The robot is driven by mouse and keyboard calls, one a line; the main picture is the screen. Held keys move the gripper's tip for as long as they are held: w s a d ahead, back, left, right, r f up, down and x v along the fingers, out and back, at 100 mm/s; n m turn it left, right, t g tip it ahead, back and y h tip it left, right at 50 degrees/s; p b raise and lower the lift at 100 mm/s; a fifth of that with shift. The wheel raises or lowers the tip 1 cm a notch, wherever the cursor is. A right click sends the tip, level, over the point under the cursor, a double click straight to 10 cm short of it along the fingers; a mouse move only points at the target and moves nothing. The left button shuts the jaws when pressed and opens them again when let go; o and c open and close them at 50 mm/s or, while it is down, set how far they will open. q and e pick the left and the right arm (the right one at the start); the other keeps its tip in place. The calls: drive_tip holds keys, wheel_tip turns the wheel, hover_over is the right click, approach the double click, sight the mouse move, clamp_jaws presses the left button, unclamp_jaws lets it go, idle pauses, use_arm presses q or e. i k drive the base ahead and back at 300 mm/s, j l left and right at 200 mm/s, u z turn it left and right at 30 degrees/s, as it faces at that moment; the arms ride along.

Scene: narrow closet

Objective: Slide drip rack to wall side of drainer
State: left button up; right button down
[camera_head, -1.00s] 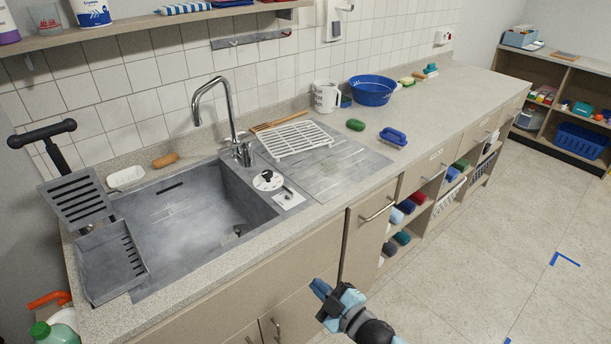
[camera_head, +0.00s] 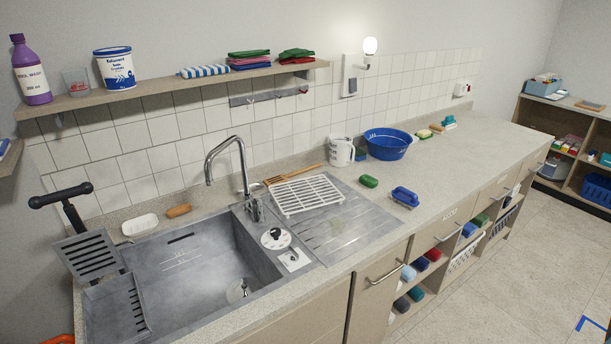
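The white slatted drip rack (camera_head: 304,194) lies flat on the grey ribbed drainer (camera_head: 345,226), at its back left part beside the sink's tap. Bare drainer shows in front of the rack and to its right. A wooden-handled brush (camera_head: 291,174) lies behind the rack, along the tiled wall (camera_head: 262,133). Neither of my grippers shows in the head view now.
The sink basin (camera_head: 193,277) and tap (camera_head: 242,180) are left of the rack. A shelf (camera_head: 170,91) overhangs the back.

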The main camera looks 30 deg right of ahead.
sight(271, 190)
drive_tip(key=l+u, duration=0.4)
drive_tip(key=l, duration=0.7)
drive_tip(key=l+u, duration=0.15)
drive_tip(key=l, duration=2.65)
drive_tip(key=i+j, duration=0.35)
drive_tip(key=j, duration=0.15)
